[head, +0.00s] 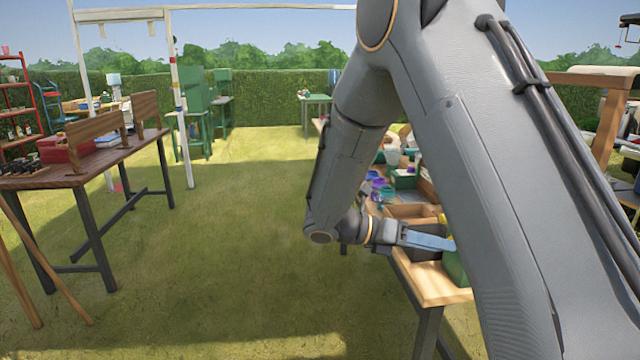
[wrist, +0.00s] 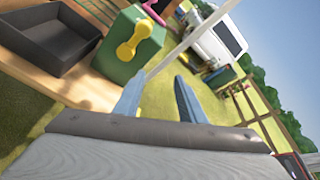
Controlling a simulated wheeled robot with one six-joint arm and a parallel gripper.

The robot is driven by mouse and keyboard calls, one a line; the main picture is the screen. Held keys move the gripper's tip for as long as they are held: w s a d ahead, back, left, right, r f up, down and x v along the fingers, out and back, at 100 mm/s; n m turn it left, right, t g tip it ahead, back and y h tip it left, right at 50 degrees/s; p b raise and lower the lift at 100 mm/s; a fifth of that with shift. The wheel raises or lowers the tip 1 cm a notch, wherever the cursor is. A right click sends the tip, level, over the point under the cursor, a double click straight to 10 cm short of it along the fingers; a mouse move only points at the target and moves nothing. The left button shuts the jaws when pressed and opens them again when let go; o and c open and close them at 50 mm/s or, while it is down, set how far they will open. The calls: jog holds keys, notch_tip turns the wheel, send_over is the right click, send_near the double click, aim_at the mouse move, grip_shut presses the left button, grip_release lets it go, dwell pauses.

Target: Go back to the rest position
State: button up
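My gripper (head: 432,241) is stretched out at the near end of a wooden table (head: 440,286) on the right in the head view. In the wrist view its two blue fingers (wrist: 160,98) stand apart with only grass and background between them, so it is open and empty. My arm hides much of the table in the head view.
In the wrist view a dark tray (wrist: 82,62) and a green box (wrist: 120,58) with a yellow dumbbell-shaped thing (wrist: 134,40) on it stand on the table, close to my gripper. A dark-legged table (head: 92,165) stands at left. The grass (head: 215,250) between is clear.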

jog(key=s+f+m+g+y, duration=0.3)
jog(key=s+f+m+y, duration=0.15)
jog(key=s+m, duration=0.4)
jog(key=s+a+f+m+t+y, duration=0.2)
jog(key=s+a+m+y, duration=0.7)
jog(key=m, duration=0.7)
jog(key=shift+s+f+t+y, duration=0.35)
jog(key=shift+s+t+y, duration=0.35)
jog(key=shift+s, duration=0.4)
jog(key=shift+d, duration=0.1)
